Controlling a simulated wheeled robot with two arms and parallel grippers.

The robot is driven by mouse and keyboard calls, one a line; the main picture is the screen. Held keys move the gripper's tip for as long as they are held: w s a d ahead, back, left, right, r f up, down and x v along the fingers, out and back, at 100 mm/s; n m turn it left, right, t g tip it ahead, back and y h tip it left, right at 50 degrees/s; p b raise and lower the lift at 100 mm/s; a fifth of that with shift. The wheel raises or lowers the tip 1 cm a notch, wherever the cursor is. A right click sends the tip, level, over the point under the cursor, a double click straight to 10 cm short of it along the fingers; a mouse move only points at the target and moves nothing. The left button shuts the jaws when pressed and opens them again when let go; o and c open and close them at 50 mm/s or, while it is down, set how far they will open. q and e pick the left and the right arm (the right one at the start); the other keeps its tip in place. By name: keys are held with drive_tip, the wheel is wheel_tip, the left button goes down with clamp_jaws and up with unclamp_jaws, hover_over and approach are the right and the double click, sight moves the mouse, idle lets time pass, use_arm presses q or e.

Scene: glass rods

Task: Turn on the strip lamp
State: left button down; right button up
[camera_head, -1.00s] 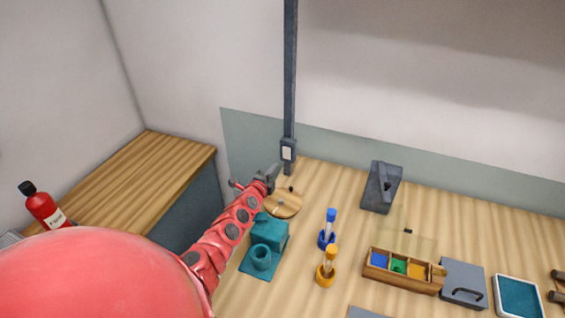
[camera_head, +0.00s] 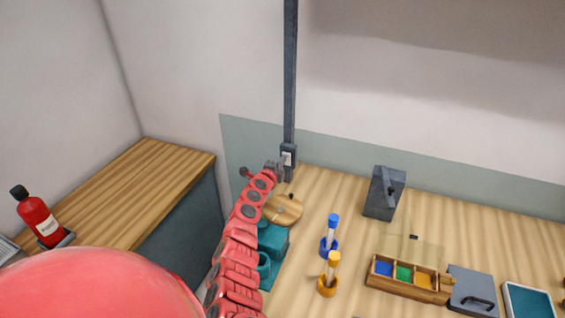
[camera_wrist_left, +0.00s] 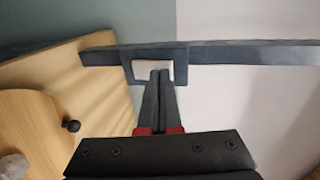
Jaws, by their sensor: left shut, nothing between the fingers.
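The strip lamp's dark vertical post (camera_head: 290,70) stands at the back wall. A switch box with a white rocker (camera_head: 287,158) sits low on it. My left gripper (camera_head: 281,167) is shut and empty, right at the switch box in the head view. In the left wrist view the shut fingertips (camera_wrist_left: 160,74) overlap the lower part of the white switch plate (camera_wrist_left: 145,69). I cannot tell whether they touch it. The post (camera_wrist_left: 240,54) runs sideways across that view. My right gripper is not in view.
A round wooden lid with a knob (camera_head: 283,212) and a teal block (camera_head: 272,240) lie close under my left arm. Blue (camera_head: 330,235) and orange (camera_head: 329,275) vial stands, a dark grey stand (camera_head: 384,194) and a divided wooden box (camera_head: 405,284) are to the right.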

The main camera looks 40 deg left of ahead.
use_arm(q)
drive_tip(key=shift+w, duration=0.15)
drive_tip(key=shift+w+a+r+g+p, duration=0.2)
drive_tip(key=shift+w+g+p, duration=0.15)
drive_tip(key=shift+p, duration=0.45)
drive_tip(key=shift+s, duration=0.1)
